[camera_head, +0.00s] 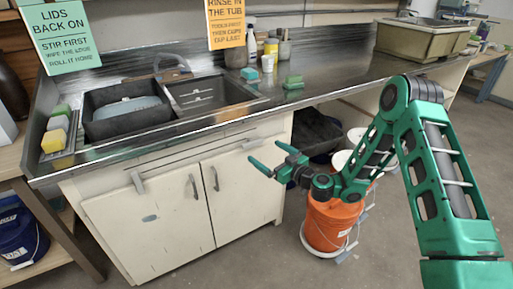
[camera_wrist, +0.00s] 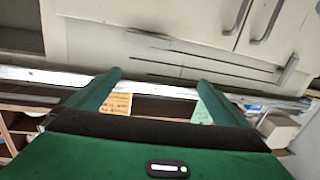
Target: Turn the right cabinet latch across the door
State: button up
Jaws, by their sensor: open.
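The right cabinet latch (camera_head: 253,145) is a short grey bar lying nearly level on the rail above the right cabinet door (camera_head: 242,187). In the wrist view, which is upside down, this latch (camera_wrist: 148,40) shows beyond the fingers, near the top of the door. My gripper (camera_head: 271,157) is open and empty, in front of the cabinet's right end, close to the latch in the head picture. I see no contact. Its green fingers (camera_wrist: 158,80) stand wide apart in the wrist view.
The left latch (camera_head: 138,183) points steeply downward over the left door (camera_head: 150,220). Two bar handles (camera_head: 193,187) stand near the doors' meeting edges. The metal worktop (camera_head: 240,115) overhangs above. An orange bucket (camera_head: 330,226) stands on the floor below my arm.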

aim_at(254, 143)
jog(key=shift+w+a+f+m+t+h, duration=0.35)
jog(key=shift+w+a+f, duration=0.4)
jog(key=shift+w, duration=1)
jog(key=shift+w+a+f+m+t+h, duration=0.25)
jog(key=shift+w+a+f+m+t, duration=0.25)
jog(key=shift+w+a, duration=0.9)
jog(key=shift+w+a+f+m+t+h, duration=0.35)
jog(key=shift+w+f, duration=0.35)
jog(key=shift+w, duration=1.4)
jog(key=shift+a, duration=0.1)
jog(key=shift+c, duration=0.6)
jog(key=c, duration=0.9)
